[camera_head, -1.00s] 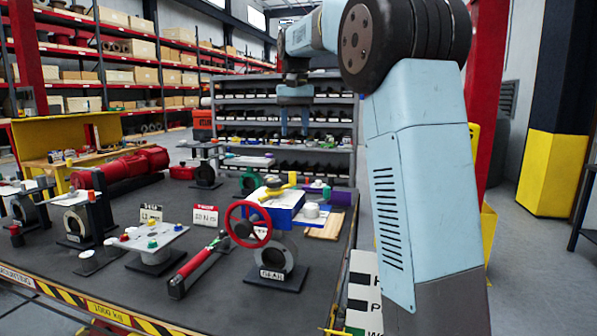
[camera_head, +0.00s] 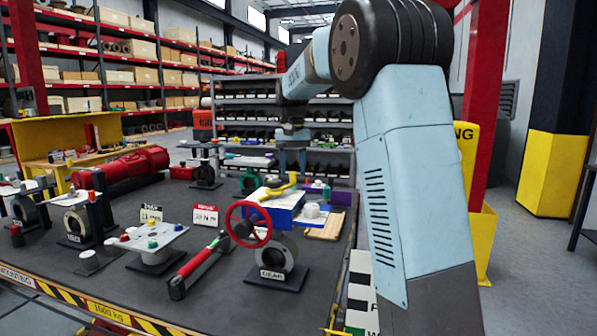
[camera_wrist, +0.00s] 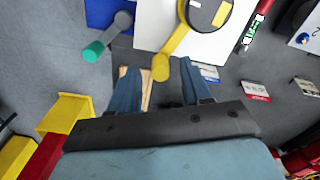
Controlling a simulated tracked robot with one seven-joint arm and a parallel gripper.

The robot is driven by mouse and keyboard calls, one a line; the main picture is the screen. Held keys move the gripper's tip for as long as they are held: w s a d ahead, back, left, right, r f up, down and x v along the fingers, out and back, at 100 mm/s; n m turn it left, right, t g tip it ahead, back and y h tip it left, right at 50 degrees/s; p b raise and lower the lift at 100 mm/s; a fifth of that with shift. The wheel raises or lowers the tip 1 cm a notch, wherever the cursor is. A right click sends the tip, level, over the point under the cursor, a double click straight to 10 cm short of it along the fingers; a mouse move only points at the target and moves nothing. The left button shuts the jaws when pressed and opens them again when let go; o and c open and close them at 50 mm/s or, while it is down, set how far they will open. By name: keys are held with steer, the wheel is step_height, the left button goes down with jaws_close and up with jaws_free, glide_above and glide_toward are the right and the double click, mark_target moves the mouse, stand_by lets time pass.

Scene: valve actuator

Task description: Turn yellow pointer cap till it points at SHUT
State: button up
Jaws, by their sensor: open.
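The yellow pointer cap (camera_head: 278,188) sits on top of the blue and white actuator box (camera_head: 284,209), which has a red handwheel (camera_head: 249,210) at its front left. In the wrist view, the yellow bar of the cap (camera_wrist: 173,50) slants down and left across the white top, its rounded end lying between my finger lines. My gripper (camera_head: 293,168) is above and behind the cap in the head view. In the wrist view, my gripper (camera_wrist: 157,82) has its two blue fingers spread wide, with nothing held. I cannot read a SHUT mark.
A grey lever with a teal end (camera_wrist: 108,38) lies left of the cap in the wrist view. Small white-and-red label cards (camera_wrist: 255,91) stand at right. Other valve fixtures (camera_head: 157,245) crowd the dark bench at left. Shelving (camera_head: 270,110) stands behind.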

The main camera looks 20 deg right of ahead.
steer(key=shift+f, duration=1.05)
steer(key=shift+c, duration=0.3)
jaws_close()
